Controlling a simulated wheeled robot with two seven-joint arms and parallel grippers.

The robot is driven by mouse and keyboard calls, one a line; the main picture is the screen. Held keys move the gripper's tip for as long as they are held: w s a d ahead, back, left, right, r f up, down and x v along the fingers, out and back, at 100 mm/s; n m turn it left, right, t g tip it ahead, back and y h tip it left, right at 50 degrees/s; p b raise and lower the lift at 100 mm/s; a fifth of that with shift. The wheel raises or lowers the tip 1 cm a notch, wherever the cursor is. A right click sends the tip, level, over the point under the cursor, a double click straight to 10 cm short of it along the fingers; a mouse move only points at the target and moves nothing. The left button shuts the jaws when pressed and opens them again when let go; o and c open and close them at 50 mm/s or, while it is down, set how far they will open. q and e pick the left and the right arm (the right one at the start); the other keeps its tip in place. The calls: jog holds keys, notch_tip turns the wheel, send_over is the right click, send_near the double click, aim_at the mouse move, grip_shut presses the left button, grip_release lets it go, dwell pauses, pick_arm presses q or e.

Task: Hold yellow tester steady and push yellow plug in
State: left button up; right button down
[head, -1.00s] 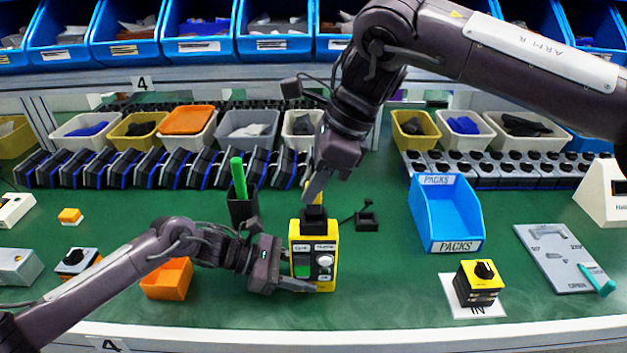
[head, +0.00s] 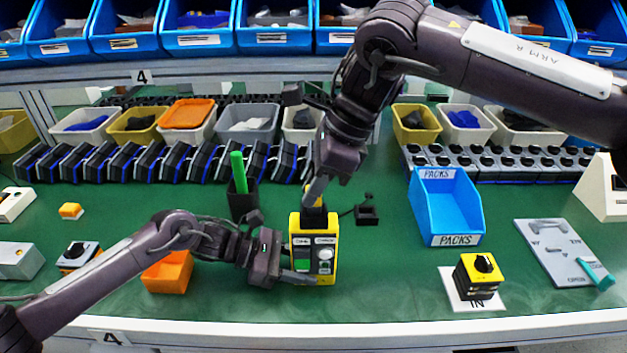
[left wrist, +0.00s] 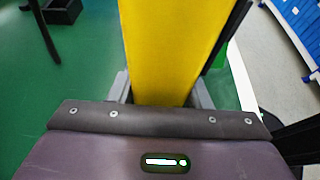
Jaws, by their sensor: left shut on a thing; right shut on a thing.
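The yellow tester (head: 334,245) stands upright near the front middle of the green bench, with a green screen and a round white knob on its dark face. My left gripper (head: 290,277) is shut on its lower part from the left. In the left wrist view the tester's yellow side (left wrist: 172,45) fills the space between the fingers. My right gripper (head: 316,190) points down just above the tester's top and is shut on the yellow plug (head: 311,192), mostly hidden by the fingers. The plug is at the black socket (head: 314,217) on top; how deep it sits cannot be told.
An orange bin (head: 168,272) and a black holder with a green pen (head: 239,172) stand left of the tester. A blue PACKS bin (head: 446,212), a yellow-black switch (head: 478,272) on a white card and a grey board (head: 565,252) are at right.

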jog(key=shift+f, duration=0.55)
jog(key=c, duration=1.3)
grip_release()
jog(key=shift+o, duration=0.2)
jog(key=v, duration=1.2)
pick_arm(q)
jog(key=o, duration=1.1)
jog(key=v, duration=1.2)
